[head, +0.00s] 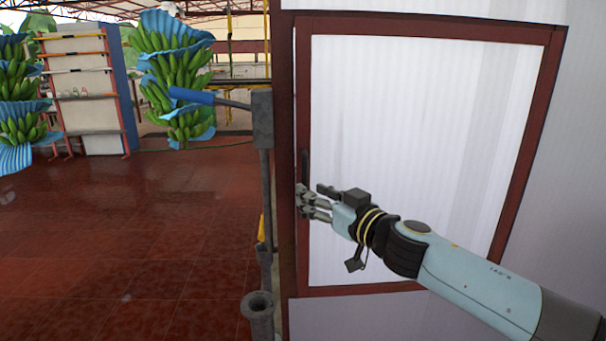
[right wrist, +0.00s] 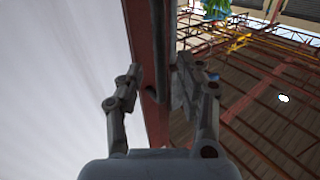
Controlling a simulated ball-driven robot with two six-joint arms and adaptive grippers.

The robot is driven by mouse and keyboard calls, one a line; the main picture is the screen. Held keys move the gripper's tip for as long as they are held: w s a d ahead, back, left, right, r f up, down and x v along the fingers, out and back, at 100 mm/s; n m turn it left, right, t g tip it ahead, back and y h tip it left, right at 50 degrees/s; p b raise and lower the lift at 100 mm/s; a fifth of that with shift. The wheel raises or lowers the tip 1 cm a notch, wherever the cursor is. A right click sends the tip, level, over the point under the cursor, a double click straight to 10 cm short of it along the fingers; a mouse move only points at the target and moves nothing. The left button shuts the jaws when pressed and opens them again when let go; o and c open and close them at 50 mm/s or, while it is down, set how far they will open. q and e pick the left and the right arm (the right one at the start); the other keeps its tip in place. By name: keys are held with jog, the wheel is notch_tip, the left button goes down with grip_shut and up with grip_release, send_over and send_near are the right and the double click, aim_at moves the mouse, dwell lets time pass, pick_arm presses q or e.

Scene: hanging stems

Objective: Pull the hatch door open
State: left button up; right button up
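The hatch door (head: 420,120) is a white ribbed panel with a red-brown frame, and it looks shut in the white wall. Its dark upright handle (head: 305,166) is on the left edge of the door. My right gripper (head: 303,201) is at the lower part of the handle, with its fingers pointing left. In the right wrist view the two fingers (right wrist: 157,82) are spread apart, with the red frame and the dark handle (right wrist: 157,45) showing between and beyond them. I cannot tell whether a finger touches the handle. My left gripper is not in view.
A grey post (head: 264,190) with a blue-handled lever (head: 192,96) stands just left of the door. Green banana bunches with blue wraps (head: 180,75) hang at the back left. A shelf rack (head: 85,90) stands behind. The red tiled floor (head: 130,240) on the left is clear.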

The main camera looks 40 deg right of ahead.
jog(key=shift+w+a+f, duration=0.1)
jog(key=shift+w+f, duration=0.05)
jog(key=shift+w, duration=1.75)
grip_shut()
